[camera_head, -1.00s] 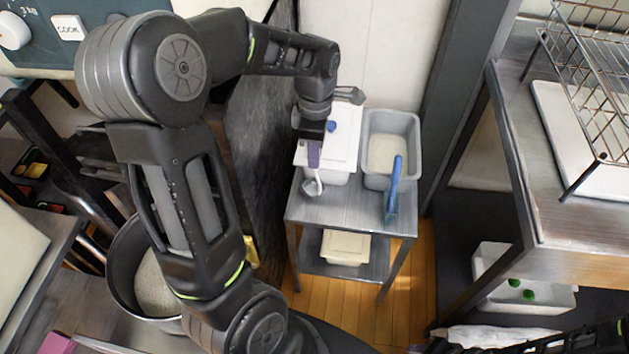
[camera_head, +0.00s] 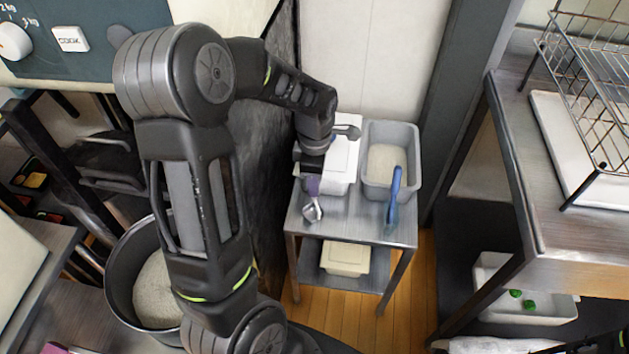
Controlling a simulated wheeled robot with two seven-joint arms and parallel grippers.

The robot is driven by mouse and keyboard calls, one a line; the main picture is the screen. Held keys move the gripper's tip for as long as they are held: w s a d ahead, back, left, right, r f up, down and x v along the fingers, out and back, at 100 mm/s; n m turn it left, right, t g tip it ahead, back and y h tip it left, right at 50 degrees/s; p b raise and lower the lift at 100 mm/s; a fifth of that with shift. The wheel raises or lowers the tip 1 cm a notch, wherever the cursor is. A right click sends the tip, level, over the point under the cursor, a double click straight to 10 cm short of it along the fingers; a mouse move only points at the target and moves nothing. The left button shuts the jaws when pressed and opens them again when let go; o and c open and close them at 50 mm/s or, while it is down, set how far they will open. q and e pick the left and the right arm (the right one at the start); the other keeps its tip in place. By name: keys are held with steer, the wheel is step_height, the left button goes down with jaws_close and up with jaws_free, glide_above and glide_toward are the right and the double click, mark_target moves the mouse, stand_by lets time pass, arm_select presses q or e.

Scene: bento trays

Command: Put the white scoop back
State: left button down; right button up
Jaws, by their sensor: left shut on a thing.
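The white scoop (camera_head: 312,212) has a pale head and a purple handle. My left gripper (camera_head: 312,175) is shut on the handle, in front of the white lidded box on the small steel cart (camera_head: 352,218). The scoop's head points down toward the near left part of the cart top. I cannot tell whether it touches the cart top. The upper handle is hidden in the gripper. My right gripper is not in view.
A grey bin (camera_head: 412,152) of white grains stands right of the white box (camera_head: 343,158). A blue-handled tool (camera_head: 394,198) leans at the bin's near edge. A pale container (camera_head: 345,257) sits on the cart's lower shelf. A steel table (camera_head: 530,190) stands right.

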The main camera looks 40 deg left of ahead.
arm_select(q)
steer(key=shift+f, duration=0.15)
steer(key=c, duration=1.3)
jaws_free()
steer(key=shift+r, duration=0.25)
step_height(320, 180, up, 12)
steer(key=shift+f+p, duration=0.1)
steer(key=shift+p, duration=0.25)
